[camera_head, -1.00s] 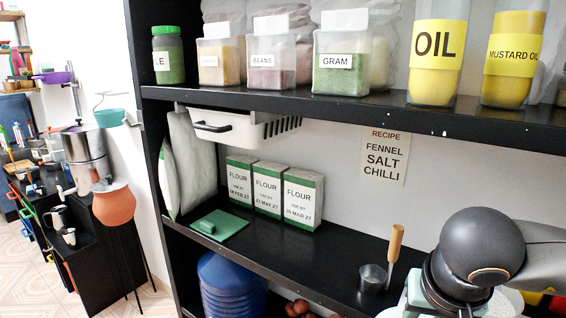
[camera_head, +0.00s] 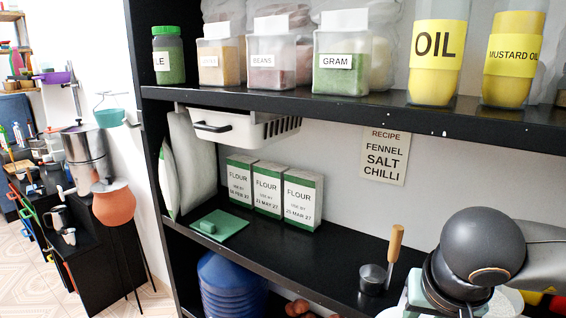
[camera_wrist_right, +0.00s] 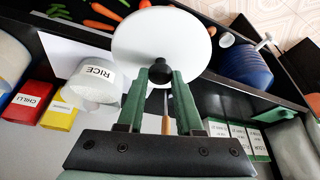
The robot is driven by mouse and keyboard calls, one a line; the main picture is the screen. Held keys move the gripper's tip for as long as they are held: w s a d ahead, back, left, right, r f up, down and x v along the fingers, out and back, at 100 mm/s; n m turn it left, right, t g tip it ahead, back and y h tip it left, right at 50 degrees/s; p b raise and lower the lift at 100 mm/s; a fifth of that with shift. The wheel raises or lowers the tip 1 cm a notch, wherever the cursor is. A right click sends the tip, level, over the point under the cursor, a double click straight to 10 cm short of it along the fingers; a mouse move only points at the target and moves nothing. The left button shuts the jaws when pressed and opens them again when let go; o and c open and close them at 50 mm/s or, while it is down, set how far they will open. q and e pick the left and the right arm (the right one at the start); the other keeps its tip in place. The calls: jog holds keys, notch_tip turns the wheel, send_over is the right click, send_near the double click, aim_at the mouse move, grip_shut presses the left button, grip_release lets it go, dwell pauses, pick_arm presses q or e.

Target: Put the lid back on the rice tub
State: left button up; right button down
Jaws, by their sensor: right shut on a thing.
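My right gripper (camera_wrist_right: 160,72) is shut on the black knob of a round white lid (camera_wrist_right: 163,35) in the right wrist view. The green fingers are on either side of the knob, and the lid is held apart from the tub. The rice tub (camera_wrist_right: 93,92), a pale container labelled RICE, stands to the left of the lid in that view. Part of its top end is hard to make out. In the head view my right arm comes in at the lower right, and its fingertips are not clear there. My left gripper is in neither current view.
A scoop (camera_head: 374,279) with a wooden handle stands on the lower shelf near my right arm. Several flour boxes (camera_head: 268,190) and a flat green square piece (camera_head: 220,225) are farther left. Red (camera_wrist_right: 30,101) and yellow (camera_wrist_right: 58,112) boxes stand near the tub.

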notch_tip(320, 180, down, 12)
jog(key=s+n+y, duration=0.1)
jog(key=s+n, duration=0.1)
jog(key=n, duration=0.1)
jog(key=shift+d+r, duration=0.15)
